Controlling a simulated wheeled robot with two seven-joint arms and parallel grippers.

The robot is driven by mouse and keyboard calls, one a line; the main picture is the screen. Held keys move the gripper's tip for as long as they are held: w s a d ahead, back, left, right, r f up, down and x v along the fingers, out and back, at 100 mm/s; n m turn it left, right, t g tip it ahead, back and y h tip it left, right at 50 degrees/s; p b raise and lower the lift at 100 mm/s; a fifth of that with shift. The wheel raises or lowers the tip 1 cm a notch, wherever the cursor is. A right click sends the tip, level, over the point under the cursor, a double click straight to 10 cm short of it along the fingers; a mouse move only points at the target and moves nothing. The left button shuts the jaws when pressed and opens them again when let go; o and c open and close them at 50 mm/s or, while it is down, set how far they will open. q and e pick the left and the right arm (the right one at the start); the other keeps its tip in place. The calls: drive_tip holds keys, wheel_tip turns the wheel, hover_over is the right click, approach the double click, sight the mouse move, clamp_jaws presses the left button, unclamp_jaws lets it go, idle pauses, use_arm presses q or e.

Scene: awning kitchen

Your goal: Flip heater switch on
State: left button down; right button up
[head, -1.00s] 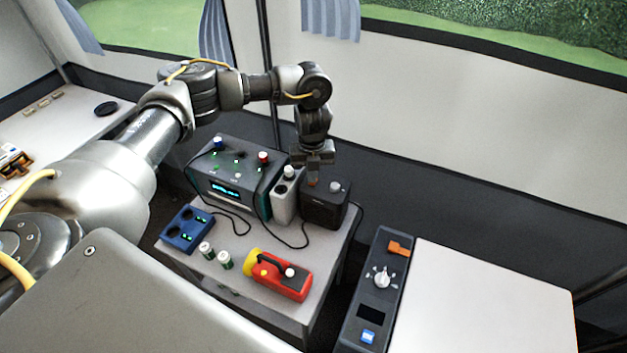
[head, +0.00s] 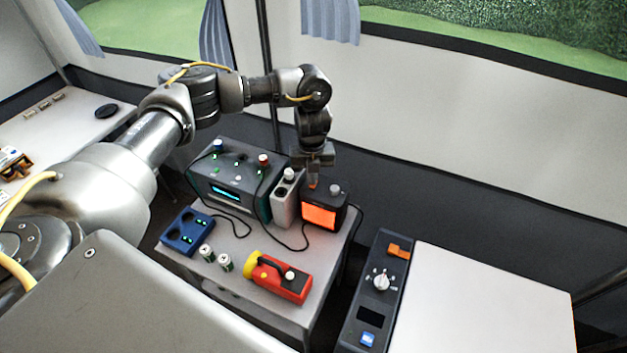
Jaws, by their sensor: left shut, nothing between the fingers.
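The heater (head: 323,215) is a small dark box at the back right of the small table, with a grey knob on top. Its front face glows bright orange. My left gripper (head: 313,184) points down at the heater's top left part, its fingers shut and empty. A small orange-red piece, probably the switch, shows at the fingertips; the fingers partly hide it, and I cannot tell whether they touch it. My right gripper is not in view.
A teal-grey power unit (head: 226,192), a grey box (head: 283,207), a blue charger (head: 186,232), two small batteries and a red flashlight (head: 283,280) share the small table (head: 229,263). A control panel (head: 368,300) stands at right. A window wall rises behind.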

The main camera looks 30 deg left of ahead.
use_arm(q)
drive_tip(key=shift+r+p, duration=2.5)
drive_tip(key=shift+r, duration=0.45)
drive_tip(key=shift+f, duration=0.1)
drive_tip(key=shift+s, duration=0.1)
